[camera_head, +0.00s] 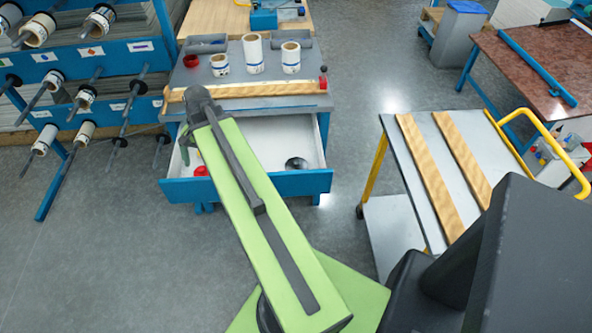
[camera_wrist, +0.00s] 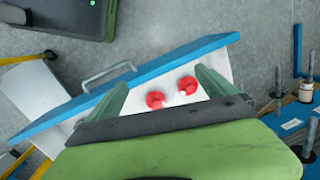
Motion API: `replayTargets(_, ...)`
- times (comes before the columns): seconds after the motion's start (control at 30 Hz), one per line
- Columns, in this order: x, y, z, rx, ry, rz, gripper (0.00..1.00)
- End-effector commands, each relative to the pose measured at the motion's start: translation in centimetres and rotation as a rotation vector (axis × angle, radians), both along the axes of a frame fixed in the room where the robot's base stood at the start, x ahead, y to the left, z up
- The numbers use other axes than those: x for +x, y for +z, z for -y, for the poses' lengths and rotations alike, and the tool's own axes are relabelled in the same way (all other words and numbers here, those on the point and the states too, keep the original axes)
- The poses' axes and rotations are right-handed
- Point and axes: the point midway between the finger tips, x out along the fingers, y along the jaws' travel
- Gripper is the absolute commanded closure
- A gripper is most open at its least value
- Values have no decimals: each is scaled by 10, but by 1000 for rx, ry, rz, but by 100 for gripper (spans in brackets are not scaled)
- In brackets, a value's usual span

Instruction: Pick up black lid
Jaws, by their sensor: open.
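The black lid (camera_head: 297,164) is a dark, round piece lying in the right part of the open drawer (camera_head: 255,186) in the head view. I cannot see it in the wrist view. My gripper (camera_wrist: 160,88) is open and empty, with its two green fingers spread apart over the drawer. In the head view my gripper is over the drawer's left side, well left of the black lid, and partly hidden by my arm. Two red round pieces (camera_wrist: 155,100) lie in the drawer between and beyond the fingers in the wrist view; one (camera_head: 201,171) shows in the head view.
The drawer's blue front with a handle (camera_wrist: 109,77) faces open floor. Above it is a worktop with white rolls (camera_head: 253,54) and a wooden strip (camera_head: 255,90). A blue roll rack (camera_head: 115,48) stands left, and a cart with wooden planks (camera_head: 430,180) stands right.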

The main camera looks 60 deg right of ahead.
Motion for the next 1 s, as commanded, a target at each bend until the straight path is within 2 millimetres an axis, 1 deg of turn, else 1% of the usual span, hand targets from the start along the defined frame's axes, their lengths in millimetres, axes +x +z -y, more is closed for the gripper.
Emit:
replayTargets(0.03, -17, -3, 44, 29, -185, -1, 0)
replayTargets(0.07, -29, -4, 67, 49, -300, -3, 0)
replayTargets(0.1, -46, -4, 97, 76, -453, -3, 0)
replayTargets(0.17, -74, -5, 139, 120, -680, -4, 0)
replayTargets(0.2, -95, -5, 166, 151, -828, -3, 0)
replayTargets(0.27, -128, -5, 201, 197, -1035, -2, 0)
replayTargets(0.3, -149, -5, 221, 226, -1159, -1, 0)
replayTargets(0.4, -195, -4, 259, 291, -1413, 2, 0)
replayTargets(0.5, -226, -3, 280, 337, -1575, 4, 0)
replayTargets(0.6, -241, -3, 288, 360, -1650, 5, 0)
replayTargets(0.73, -244, -3, 290, 366, -1669, 5, 0)
replayTargets(0.83, -242, -10, 289, 364, -1666, 5, 0)
replayTargets(0.97, -235, -32, 286, 364, -1663, 4, 0)
replayTargets(1.0, -232, -40, 285, 364, -1663, 4, 0)
